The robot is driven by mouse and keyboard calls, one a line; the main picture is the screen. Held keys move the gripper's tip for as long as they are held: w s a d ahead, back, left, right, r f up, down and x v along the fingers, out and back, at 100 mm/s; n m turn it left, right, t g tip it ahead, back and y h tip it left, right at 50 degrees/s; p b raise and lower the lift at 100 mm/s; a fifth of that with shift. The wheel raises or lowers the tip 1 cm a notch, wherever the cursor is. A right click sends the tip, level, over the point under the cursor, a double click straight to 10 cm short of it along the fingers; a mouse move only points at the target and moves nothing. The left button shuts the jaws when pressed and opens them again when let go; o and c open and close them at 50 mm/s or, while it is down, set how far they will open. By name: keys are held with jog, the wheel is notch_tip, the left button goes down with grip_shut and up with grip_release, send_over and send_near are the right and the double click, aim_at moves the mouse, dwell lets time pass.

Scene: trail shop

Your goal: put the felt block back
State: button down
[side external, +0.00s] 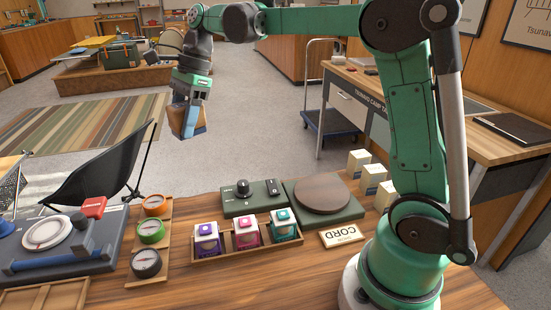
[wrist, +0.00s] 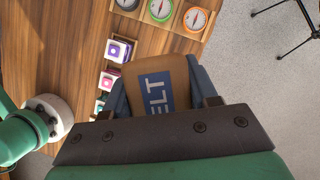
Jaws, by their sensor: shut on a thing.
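My gripper (side external: 188,118) is raised in the air beyond the far edge of the wooden table in the side view, pointing down. It is shut on the felt block (wrist: 150,72). In the wrist view the block is tan-brown with a blue label whose visible white letters read "ELT". The block sits between the two blue finger pads, with its near end hidden by the gripper body. In the side view only a brown part of the block (side external: 201,129) shows beside the blue pads.
A wooden tray (side external: 248,254) holds three small cubes with coloured tops. A rack of compasses (side external: 150,233), a grey board (side external: 65,265), a green scale-like device (side external: 325,196), a CORD sign (side external: 341,236) and cream boxes (side external: 373,180) stand on the table. A dark camp chair (side external: 105,170) is behind.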

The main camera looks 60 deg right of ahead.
aim_at(193, 210)
jog(key=m, duration=0.1)
jog(key=m+t, duration=0.1)
jog(key=m, duration=0.1)
jog(key=w+r+m+h, duration=0.1)
jog(key=shift+w+d+m+t, duration=0.1)
jog(key=shift+d+m+t, duration=0.2)
jog(key=shift+m, duration=0.1)
jog(key=shift+w+m, duration=0.1)
jog(key=shift+m, duration=0.2)
jog(key=shift+f, duration=0.4)
notch_tip(193, 210, down, 19)
jog(key=shift+f, duration=0.1)
jog(key=shift+c, duration=1.2)
grip_release()
jog(key=shift+f, duration=0.1)
